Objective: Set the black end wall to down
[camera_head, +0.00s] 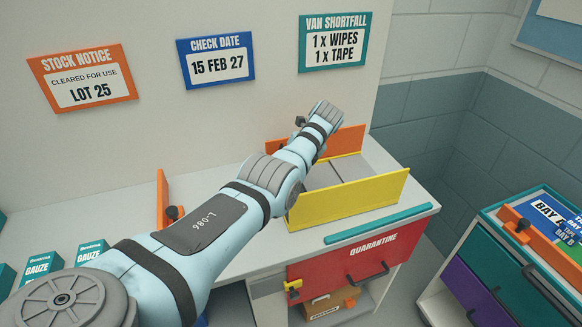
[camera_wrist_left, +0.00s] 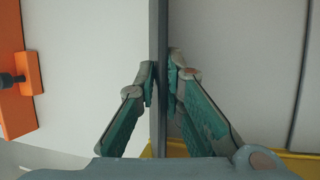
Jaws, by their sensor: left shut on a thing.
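The black end wall (camera_wrist_left: 163,25) shows in the left wrist view as a dark upright strip, seen edge-on from above. My left gripper (camera_wrist_left: 161,80) has its two green-padded fingers on either side of it and is shut on it. In the head view my left arm reaches across to the tray, which has a yellow front wall (camera_head: 350,202), an orange back wall (camera_head: 345,141) and a grey floor (camera_head: 352,168). There the forearm hides the tray's left end, the black wall and the fingers. The right gripper is not in view.
An orange upright panel with a black knob (camera_head: 162,200) stands left of the tray. A teal bar (camera_head: 378,223) lies along the front edge, above the red quarantine drawer (camera_head: 345,256). Gauze boxes (camera_head: 42,268) stand at the left. A drawer cabinet (camera_head: 500,262) is at the right.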

